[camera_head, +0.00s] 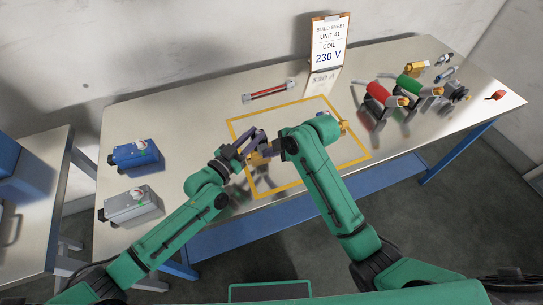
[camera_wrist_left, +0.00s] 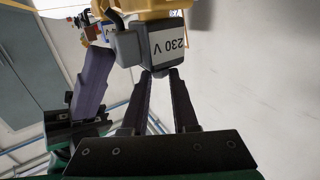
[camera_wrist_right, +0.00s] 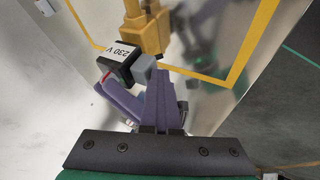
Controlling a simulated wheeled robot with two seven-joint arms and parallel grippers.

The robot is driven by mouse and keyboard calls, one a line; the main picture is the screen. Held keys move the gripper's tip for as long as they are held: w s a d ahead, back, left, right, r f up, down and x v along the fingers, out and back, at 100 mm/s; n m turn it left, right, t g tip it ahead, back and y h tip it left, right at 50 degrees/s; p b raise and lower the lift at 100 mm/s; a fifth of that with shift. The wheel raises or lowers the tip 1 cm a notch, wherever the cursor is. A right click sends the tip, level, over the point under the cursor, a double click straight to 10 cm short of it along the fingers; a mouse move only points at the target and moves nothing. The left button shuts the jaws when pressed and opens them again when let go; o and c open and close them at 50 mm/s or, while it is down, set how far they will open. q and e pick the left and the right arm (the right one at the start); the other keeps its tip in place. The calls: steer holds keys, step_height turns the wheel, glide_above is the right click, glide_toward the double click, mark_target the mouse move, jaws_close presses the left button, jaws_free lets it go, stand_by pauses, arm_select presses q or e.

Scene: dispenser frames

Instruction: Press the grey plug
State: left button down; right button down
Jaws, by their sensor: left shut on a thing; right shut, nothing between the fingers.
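A dark coil block with a "230 V" label (camera_wrist_left: 168,44) sits against a yellow valve body (camera_wrist_right: 150,32). The coil also shows in the right wrist view (camera_wrist_right: 116,61). The grey plug (camera_wrist_left: 127,48) is a small light-grey block at the coil's side; it also shows in the right wrist view (camera_wrist_right: 145,69). My left gripper (camera_wrist_left: 163,75) is shut on the coil. My right gripper (camera_wrist_right: 160,70) is shut and empty, its tips close beside the grey plug; I cannot tell whether they touch. In the head view the grippers hide most of the coil and plug.
A yellow outline (camera_head: 236,122) surrounds the work area. A sheet reading "COIL 230 V" (camera_head: 329,45) stands behind it. Red (camera_head: 380,95) and green (camera_head: 412,85) parts stand at the right. A blue box (camera_head: 135,154) and a grey box (camera_head: 132,204) are at the left.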

steer(key=shift+w, duration=0.35)
arm_select(q)
steer(key=shift+s, duration=0.1)
arm_select(e)
steer(key=s, duration=0.1)
steer(key=s+d, duration=0.1)
steer(key=s, duration=0.2)
steer(key=shift+s+d+r, duration=0.2)
steer(key=shift+d+r, duration=0.1)
steer(key=v, duration=0.9)
steer(key=shift+s, duration=0.1)
arm_select(q)
steer(key=c, duration=0.6)
jaws_free()
